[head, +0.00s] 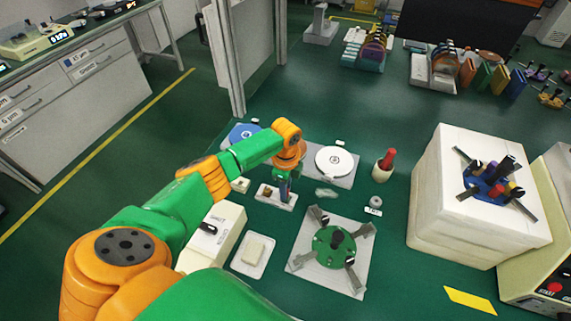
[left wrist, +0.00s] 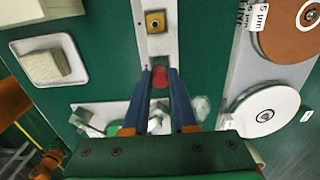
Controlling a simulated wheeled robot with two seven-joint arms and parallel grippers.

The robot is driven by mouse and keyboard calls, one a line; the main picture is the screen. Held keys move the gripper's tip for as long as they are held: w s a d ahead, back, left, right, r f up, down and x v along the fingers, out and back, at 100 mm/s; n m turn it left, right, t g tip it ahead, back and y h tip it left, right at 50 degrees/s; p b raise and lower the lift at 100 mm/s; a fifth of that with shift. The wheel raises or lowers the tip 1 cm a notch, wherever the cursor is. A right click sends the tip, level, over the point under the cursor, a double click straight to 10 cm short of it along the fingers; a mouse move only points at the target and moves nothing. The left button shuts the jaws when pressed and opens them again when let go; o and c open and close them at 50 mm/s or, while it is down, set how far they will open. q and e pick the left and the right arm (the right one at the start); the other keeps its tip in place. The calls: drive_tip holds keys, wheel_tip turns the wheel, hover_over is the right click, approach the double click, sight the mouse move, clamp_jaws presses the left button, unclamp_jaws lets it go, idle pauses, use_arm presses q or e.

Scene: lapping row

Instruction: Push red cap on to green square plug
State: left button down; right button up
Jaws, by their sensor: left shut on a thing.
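My left gripper (head: 284,184) is low over a small white fixture plate (head: 264,198) on the green bench, its fingers pointing down. In the left wrist view the two blue fingers of the left gripper (left wrist: 161,74) are shut on a red cap (left wrist: 160,80). The white plate (left wrist: 141,48) lies beneath them. Whether the cap touches a plug is hidden. My right gripper is not in view.
A brass square fitting (left wrist: 155,21) sits on the plate's other end. A white disc (head: 334,160) stands behind right, a white box (head: 218,238) and a tray (head: 242,266) in front left. A green round fixture (head: 326,240) is front right.

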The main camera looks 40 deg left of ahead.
use_arm(q)
drive_tip(key=shift+f, duration=0.15)
drive_tip(key=c, duration=0.6)
unclamp_jaws()
drive_tip(key=shift+c, duration=0.2)
wheel_tip(320, 180, up, 7)
drive_tip(key=shift+r, duration=0.1)
